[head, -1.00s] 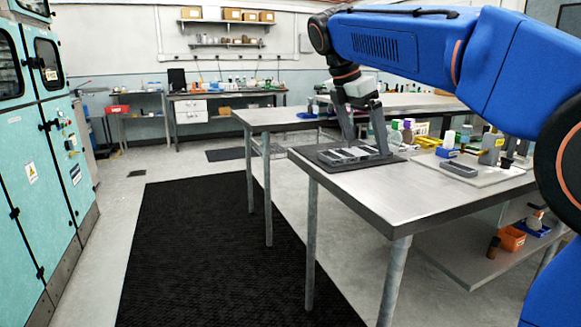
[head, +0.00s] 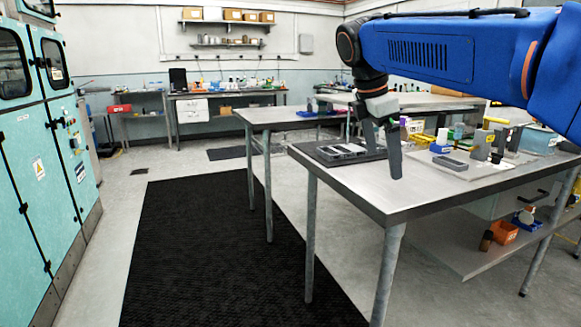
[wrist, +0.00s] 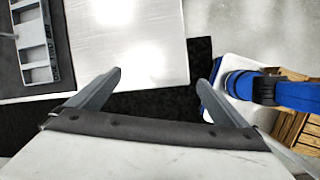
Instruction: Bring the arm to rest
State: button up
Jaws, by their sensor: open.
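My blue arm reaches in from the right in the head view. My gripper (head: 382,152) points down near the front edge of the metal table (head: 345,185), with nothing seen between its fingers. In the wrist view my gripper (wrist: 165,85) shows two spread fingers, with table edge and dark floor mat beyond them. A dark tray (head: 325,157) with light grey slotted parts lies on the table, left of and behind my gripper. The tray also shows at the upper left of the wrist view (wrist: 62,75), apart from the fingers.
Bottles, a blue box (head: 441,148) and a grey module (head: 450,163) on a board stand right of my gripper. A lower shelf holds an orange bin (head: 503,232). The black floor mat (head: 215,240) is clear. Teal cabinets (head: 50,150) stand at left.

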jog(key=s+d+f+m+t+y, duration=0.1)
jog(key=s+d+f+m, duration=0.3)
jog(key=s+f+m, duration=0.5)
jog(key=s+d+f+m+t+y, duration=0.1)
jog(key=s+d+f+m+y, duration=0.1)
jog(key=s+f+m, duration=0.8)
jog(key=s+d+f, duration=0.1)
jog(key=s+f, duration=0.6)
jog(key=f, duration=0.1)
jog(key=shift+s+d+f+t, duration=0.3)
jog(key=shift+s+d+t, duration=0.1)
